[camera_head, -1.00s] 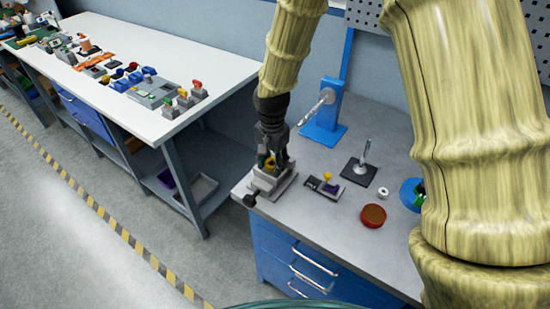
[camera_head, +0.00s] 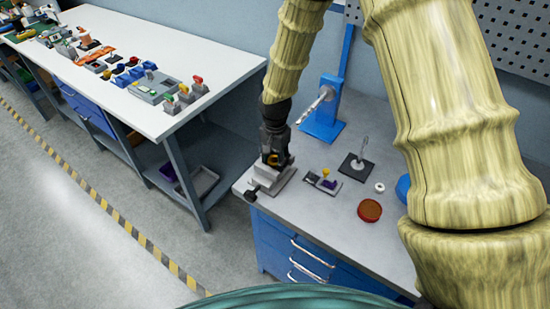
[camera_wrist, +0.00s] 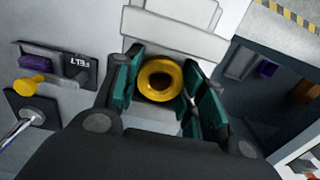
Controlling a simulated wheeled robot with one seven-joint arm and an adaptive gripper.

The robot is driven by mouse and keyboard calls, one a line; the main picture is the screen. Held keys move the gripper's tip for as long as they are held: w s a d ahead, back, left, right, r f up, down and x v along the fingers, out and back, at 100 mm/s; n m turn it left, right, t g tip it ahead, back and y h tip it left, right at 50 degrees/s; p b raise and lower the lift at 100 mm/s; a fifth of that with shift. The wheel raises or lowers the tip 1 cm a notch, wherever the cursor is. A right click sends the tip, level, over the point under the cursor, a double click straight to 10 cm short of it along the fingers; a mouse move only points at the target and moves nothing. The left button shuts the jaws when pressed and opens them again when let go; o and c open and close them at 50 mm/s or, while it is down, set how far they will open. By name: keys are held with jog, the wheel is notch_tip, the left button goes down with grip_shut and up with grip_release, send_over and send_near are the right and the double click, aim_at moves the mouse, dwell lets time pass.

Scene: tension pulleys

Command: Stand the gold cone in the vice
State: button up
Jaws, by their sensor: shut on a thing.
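The gold cone (camera_wrist: 160,80) shows in the wrist view as a yellow ring with a dark hole, between the green pads of my gripper (camera_wrist: 163,88). My gripper is shut on it. In the head view my gripper (camera_head: 273,155) points down over the grey vice (camera_head: 268,179), which stands at the workbench's near left corner. The vice (camera_wrist: 175,27) also shows in the wrist view, just beyond and under the cone. The cone's lower end is hidden, so I cannot tell whether it touches the vice jaws.
Right of the vice sits a small grey block labelled FELT with a yellow knob (camera_head: 325,172).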

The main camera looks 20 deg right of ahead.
jog(key=shift+f, duration=0.2)
jog(key=o, duration=1)
jog(key=shift+o, duration=0.2)
jog(key=shift+r, duration=0.1)
notch_tip(320, 180, up, 12)
jog(key=b, duration=0.4)
jog(key=shift+r+b, duration=0.15)
jog(key=shift+b, duration=0.15)
